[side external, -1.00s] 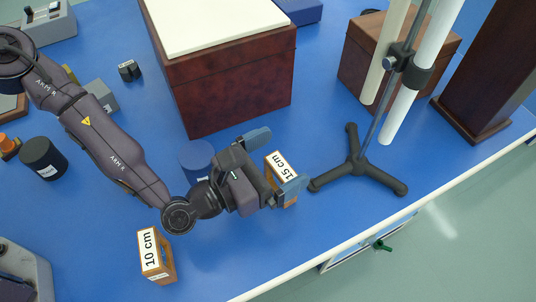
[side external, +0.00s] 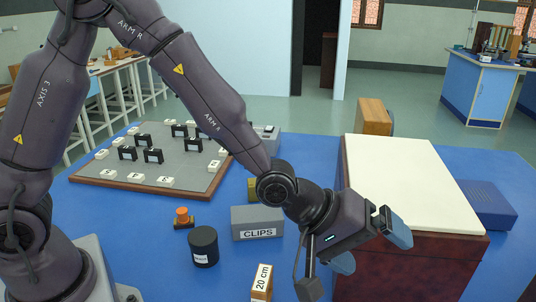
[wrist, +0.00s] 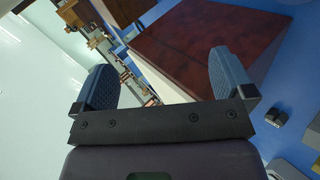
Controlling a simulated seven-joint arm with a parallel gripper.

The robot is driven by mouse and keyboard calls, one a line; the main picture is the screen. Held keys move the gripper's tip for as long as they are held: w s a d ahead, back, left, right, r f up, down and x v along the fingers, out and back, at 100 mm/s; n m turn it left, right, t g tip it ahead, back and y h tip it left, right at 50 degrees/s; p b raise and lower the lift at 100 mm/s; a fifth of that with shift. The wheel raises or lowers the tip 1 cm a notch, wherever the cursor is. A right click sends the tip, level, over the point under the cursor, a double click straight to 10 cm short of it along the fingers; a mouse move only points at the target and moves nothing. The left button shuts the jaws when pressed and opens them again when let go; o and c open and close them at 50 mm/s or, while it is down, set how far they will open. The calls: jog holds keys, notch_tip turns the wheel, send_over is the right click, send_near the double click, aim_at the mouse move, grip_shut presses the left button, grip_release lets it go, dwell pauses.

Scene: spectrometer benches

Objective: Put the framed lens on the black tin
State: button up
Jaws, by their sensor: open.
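The black tin (side external: 203,247), a dark cylinder with a small white label, stands upright on the blue bench, left of my gripper (side external: 376,250). My gripper is open; in the wrist view its two blue-grey fingers (wrist: 163,68) are spread wide with nothing between them. In the side view it hangs at the near left corner of the big red-brown box, well right of the tin. I cannot pick out the framed lens for sure. A small dark object (wrist: 276,117) lies on the bench in the wrist view, but I cannot tell what it is.
The red-brown box with a cream top (side external: 410,190) stands beside my gripper. A grey CLIPS box (side external: 257,223), a 20 cm block (side external: 262,281) and an orange-knobbed piece (side external: 183,217) are near the tin. A grey board (side external: 165,187) holds several black pieces. A blue box (side external: 490,206) lies right.

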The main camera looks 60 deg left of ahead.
jog(key=s+a+r+m+y, duration=0.25)
jog(key=s+a+r, duration=0.2)
jog(key=a, duration=0.35)
jog(key=s+a+r+m+y, duration=0.2)
jog(key=s+a+r+y, duration=0.1)
jog(key=a+r, duration=0.4)
jog(key=s+a+r+m+g+y, duration=0.1)
jog(key=s+a+r+m+g, duration=0.1)
jog(key=s+a, duration=0.7)
jog(key=s+m, duration=0.1)
jog(key=s, duration=0.4)
jog(key=shift+a, duration=0.15)
jog(key=shift+w+y, duration=0.1)
jog(key=shift+y, duration=0.15)
